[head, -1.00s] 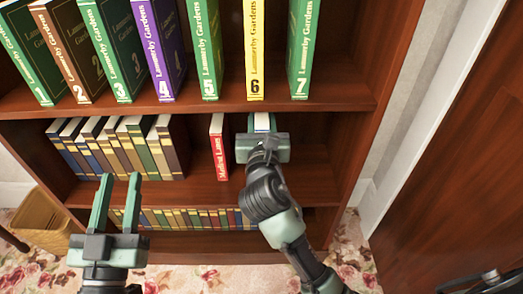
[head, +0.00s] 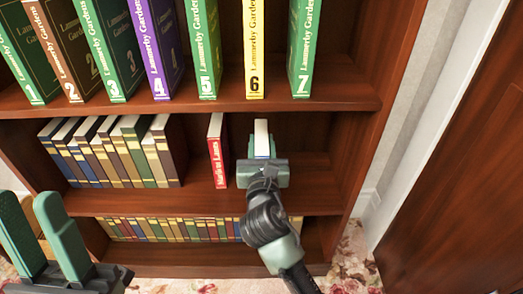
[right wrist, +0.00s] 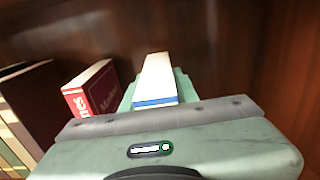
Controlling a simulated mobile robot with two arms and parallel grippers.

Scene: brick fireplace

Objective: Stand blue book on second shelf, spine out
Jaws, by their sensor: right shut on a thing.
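The blue book (head: 262,138) stands upright on the second shelf level, right of the red book. Its pale top edge and a strip of blue near the spine show; the gripper hides the lower part. My right gripper (head: 263,165) is shut on it from the front. In the right wrist view the blue book (right wrist: 156,82) sits between the fingers, apart from the red book. Whether its base touches the shelf is hidden. My left gripper (head: 31,207) is open and empty at the lower left, away from the shelves. The second shelf (head: 310,190) has bare wood right of the book.
The red book (head: 216,152) stands alone left of the blue book; a row of old books (head: 115,152) fills the shelf's left. Big numbered volumes line the shelf above, small books the one below. The bookcase's right side (head: 385,130) bounds the free room.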

